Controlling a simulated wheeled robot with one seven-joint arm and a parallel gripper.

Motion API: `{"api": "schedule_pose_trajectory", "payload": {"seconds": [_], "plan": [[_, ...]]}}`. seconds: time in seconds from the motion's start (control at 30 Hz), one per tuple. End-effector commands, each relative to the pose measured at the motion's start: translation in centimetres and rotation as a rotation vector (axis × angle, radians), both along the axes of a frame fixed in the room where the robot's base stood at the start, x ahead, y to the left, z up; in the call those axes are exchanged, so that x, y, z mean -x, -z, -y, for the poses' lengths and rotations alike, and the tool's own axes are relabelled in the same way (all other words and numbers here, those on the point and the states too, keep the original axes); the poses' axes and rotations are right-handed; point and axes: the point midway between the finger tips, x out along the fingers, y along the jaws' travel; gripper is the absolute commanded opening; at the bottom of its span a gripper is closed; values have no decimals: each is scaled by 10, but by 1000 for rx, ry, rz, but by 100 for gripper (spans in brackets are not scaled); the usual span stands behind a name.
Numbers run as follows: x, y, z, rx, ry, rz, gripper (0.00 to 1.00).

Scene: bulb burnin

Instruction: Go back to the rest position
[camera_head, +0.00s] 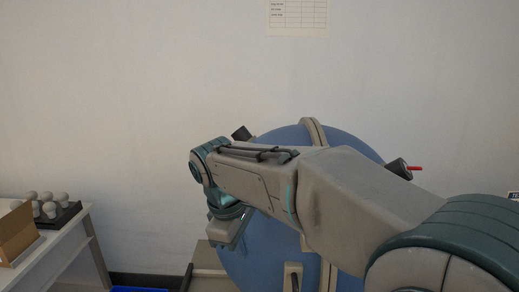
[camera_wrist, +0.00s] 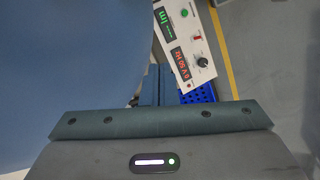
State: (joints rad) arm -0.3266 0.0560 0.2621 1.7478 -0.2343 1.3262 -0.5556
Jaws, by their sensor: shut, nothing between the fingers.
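My gripper is at the end of my arm, which reaches across the head view in front of a large blue sphere (camera_head: 345,145) with a beige band. In the head view the hand (camera_head: 228,232) points down by the sphere's left side; its fingertips cannot be made out there. In the wrist view the hand's body fills the bottom, and the narrow dark fingers (camera_wrist: 157,85) appear together, with nothing seen between them. The sphere's blue surface (camera_wrist: 60,55) fills the left of the wrist view, close to the hand.
A white panel (camera_wrist: 198,58) with lit green and red displays and a knob is beside the sphere. A blue perforated bin (camera_wrist: 198,94) lies below it. At left, a white table (camera_head: 58,243) holds a cardboard box (camera_head: 15,234) and several bulbs (camera_head: 48,208) on a dark tray.

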Motion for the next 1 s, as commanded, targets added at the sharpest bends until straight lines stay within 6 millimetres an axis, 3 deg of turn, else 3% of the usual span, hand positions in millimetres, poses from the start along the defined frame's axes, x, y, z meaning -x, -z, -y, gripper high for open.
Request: {"api": "schedule_pose_trajectory", "payload": {"seconds": [0.03,0.2,0.4,0.5,0.7,1.0], "plan": [[9,1,24,-21,93,25,0],[41,14,89,-114,404,96,0],[89,41,149,-245,772,174,0],[111,56,168,-309,930,205,0],[137,76,186,-389,1115,240,0],[141,80,188,-403,1147,245,0]]}}
